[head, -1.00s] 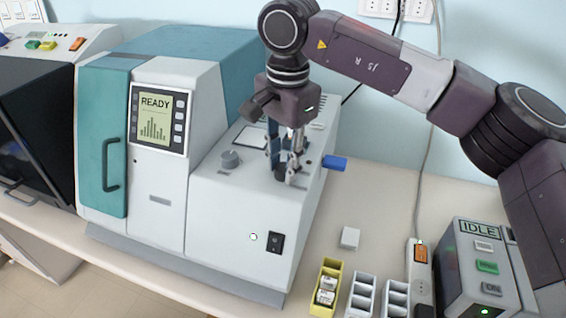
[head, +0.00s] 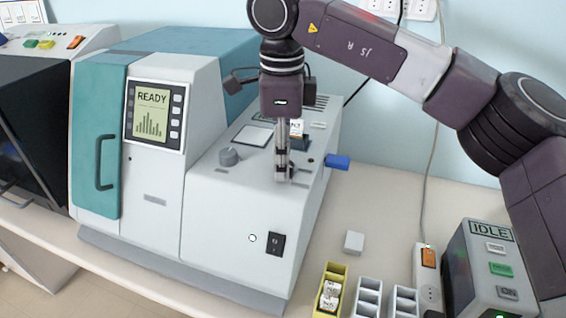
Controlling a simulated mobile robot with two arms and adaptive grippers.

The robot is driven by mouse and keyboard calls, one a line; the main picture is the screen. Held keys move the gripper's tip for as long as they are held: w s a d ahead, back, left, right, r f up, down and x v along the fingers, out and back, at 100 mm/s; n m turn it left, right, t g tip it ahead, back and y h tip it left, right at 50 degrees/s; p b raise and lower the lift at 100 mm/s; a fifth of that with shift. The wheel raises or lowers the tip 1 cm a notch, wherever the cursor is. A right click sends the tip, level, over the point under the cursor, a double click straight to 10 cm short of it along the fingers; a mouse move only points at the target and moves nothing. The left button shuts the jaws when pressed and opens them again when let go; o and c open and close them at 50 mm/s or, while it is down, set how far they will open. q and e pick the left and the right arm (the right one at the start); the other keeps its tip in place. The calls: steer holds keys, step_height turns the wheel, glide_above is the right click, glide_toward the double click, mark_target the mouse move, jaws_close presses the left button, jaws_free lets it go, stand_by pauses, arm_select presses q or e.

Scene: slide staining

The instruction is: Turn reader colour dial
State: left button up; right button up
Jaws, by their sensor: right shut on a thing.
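The reader (head: 222,210) is a white and teal machine with a READY screen (head: 157,115). My right gripper (head: 283,177) points straight down at the reader's white top, near its front edge. Its fingers are shut on a small dial there, which they hide almost wholly, so I cannot read its setting. My left gripper is not in view.
A blue lever (head: 336,162) sticks out at the reader's right side. A yellow rack (head: 328,293), white racks (head: 368,297), a small white block (head: 354,242) and an IDLE box (head: 487,268) stand right.

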steer(key=shift+m, duration=1.2)
steer(key=o, duration=1.2)
steer(key=shift+c, duration=0.2)
step_height(320, 180, up, 12)
steer(key=shift+s+a+b, duration=0.15)
steer(key=shift+s+b, duration=0.15)
